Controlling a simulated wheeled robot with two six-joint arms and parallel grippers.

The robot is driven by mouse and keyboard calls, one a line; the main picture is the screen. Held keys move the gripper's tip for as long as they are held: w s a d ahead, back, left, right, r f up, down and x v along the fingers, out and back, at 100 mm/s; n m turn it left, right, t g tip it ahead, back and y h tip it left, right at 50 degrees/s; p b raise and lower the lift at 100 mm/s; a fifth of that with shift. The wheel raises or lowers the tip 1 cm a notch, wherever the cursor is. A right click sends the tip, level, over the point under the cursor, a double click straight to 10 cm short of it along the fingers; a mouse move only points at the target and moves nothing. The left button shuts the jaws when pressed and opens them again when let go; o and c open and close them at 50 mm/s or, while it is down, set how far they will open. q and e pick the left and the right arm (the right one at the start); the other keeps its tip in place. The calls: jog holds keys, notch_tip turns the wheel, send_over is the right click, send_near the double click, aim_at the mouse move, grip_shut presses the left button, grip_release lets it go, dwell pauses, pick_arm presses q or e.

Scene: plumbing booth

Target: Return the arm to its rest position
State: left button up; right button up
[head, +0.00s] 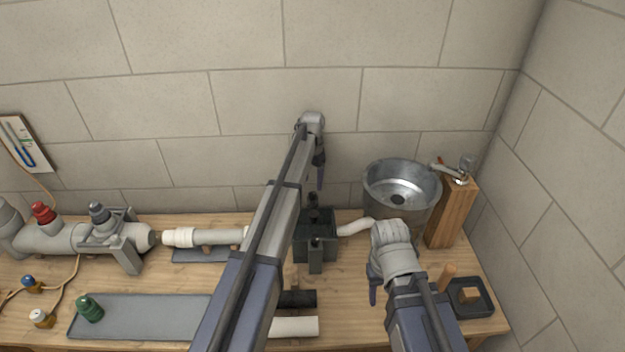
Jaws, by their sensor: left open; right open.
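My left arm reaches up from the lower middle of the head view over the bench. Its gripper (320,184) points down, open and empty, in front of the wall and above the dark block fixture (327,246). My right arm comes in from the lower right and is bent low. Its gripper (373,297) is open and points down over the bench, in front of the metal basin; its fingers are partly hidden by the wrist.
The wooden bench (350,290) carries a metal basin (380,203) beside a wooden post (452,215) with a faucet (462,178). White pipe (210,236) and a grey valve assembly (60,238) lie left. A grey mat (150,315), green-capped part (89,308) and dark tray (485,303) are in front.

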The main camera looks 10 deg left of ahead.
pick_arm(q)
jog(key=shift+r+p, duration=0.45)
jog(key=shift+r, duration=0.5)
jog(key=shift+s, duration=0.1)
jog(key=s+d, duration=0.5)
jog(key=s, duration=0.7)
jog(key=s+d+f+n+b, duration=0.1)
jog(key=s+d, duration=0.3)
jog(key=s, duration=0.9)
jog(key=s+d+n+y, duration=0.1)
jog(key=s+d, duration=0.4)
jog(key=s, duration=0.7)
jog(key=shift+s+d+f, duration=0.15)
jog(key=shift+d, duration=0.15)
